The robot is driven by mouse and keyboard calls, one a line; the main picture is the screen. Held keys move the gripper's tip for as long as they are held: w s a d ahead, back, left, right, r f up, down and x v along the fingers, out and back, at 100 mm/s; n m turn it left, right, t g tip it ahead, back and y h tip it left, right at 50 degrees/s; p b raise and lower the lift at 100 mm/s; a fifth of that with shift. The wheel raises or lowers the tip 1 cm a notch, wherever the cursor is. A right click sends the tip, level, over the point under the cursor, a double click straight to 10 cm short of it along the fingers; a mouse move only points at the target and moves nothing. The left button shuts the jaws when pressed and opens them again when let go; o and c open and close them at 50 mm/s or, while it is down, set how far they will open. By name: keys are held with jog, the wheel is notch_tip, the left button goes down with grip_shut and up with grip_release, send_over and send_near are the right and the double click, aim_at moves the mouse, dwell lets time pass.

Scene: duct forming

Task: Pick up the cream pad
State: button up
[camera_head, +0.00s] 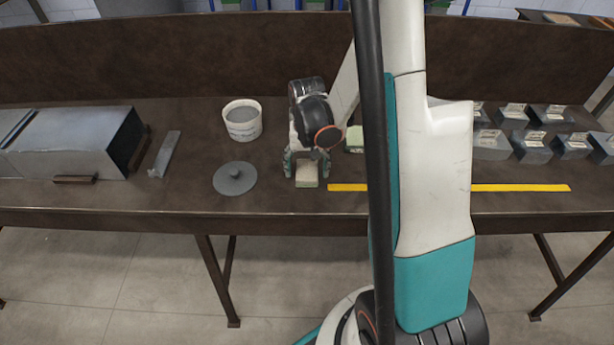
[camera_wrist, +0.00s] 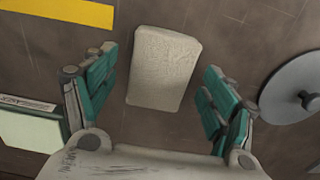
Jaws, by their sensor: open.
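The cream pad (camera_head: 307,174) lies flat on the brown bench, between the fingers of my gripper in the head view. In the wrist view the cream pad (camera_wrist: 164,68) is a pale block with rounded corners, slightly tilted. My gripper (camera_head: 306,166) is open above the bench and points down at the pad. In the wrist view the teal fingers of my gripper (camera_wrist: 158,95) stand on either side of the pad's near part, with a visible gap on each side. The pad's far end reaches beyond the fingertips.
A round grey lid (camera_head: 235,178) and a white tub (camera_head: 242,120) are to the left. A pale green box (camera_head: 354,138) sits close right of my gripper. A yellow strip (camera_head: 520,188) runs along the front. Several grey boxes (camera_head: 532,146) stand far right, and a metal duct (camera_head: 75,143) far left.

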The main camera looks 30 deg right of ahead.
aim_at(307, 169)
jog(key=shift+f, duration=0.5)
jog(key=c, duration=1.3)
jog(key=shift+o, duration=0.2)
jog(key=shift+r, duration=0.2)
notch_tip(307, 169, up, 20)
jog(key=p, duration=0.7)
jog(key=shift+f, duration=0.15)
